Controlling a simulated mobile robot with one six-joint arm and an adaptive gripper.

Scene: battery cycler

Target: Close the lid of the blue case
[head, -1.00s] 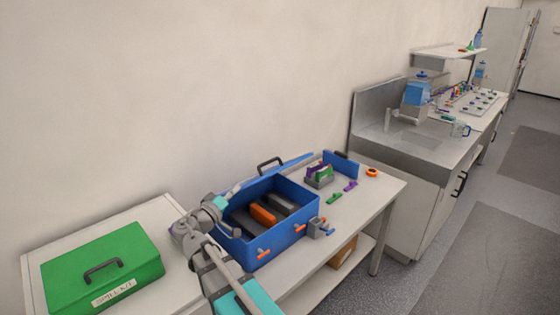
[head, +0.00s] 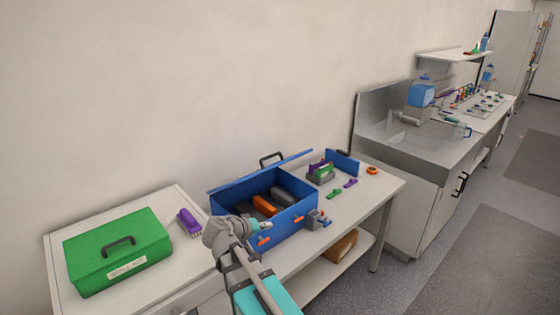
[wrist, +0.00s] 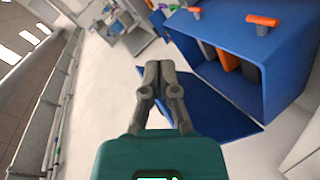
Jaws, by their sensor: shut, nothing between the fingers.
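The blue case (head: 290,225) stands open on the white table, with orange and dark grey items inside. Its lid (head: 262,171) stands up along the back edge, with a dark handle above it. In the wrist view the case (wrist: 285,62) is at the upper right, with orange latches on its outer wall. A flat blue panel (wrist: 222,108), apparently the lid, lies behind my gripper's fingers there. My gripper (wrist: 158,64) is shut and empty. I cannot tell whether it touches the panel. In the head view my arm reaches up at the case's front left.
A green spill kit box (head: 118,252) and a purple brush-like item (head: 189,222) are on the left. A rack (head: 321,173), small green and purple clips, and an orange ring (head: 373,170) lie right of the case. A sink counter (head: 420,145) stands beyond.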

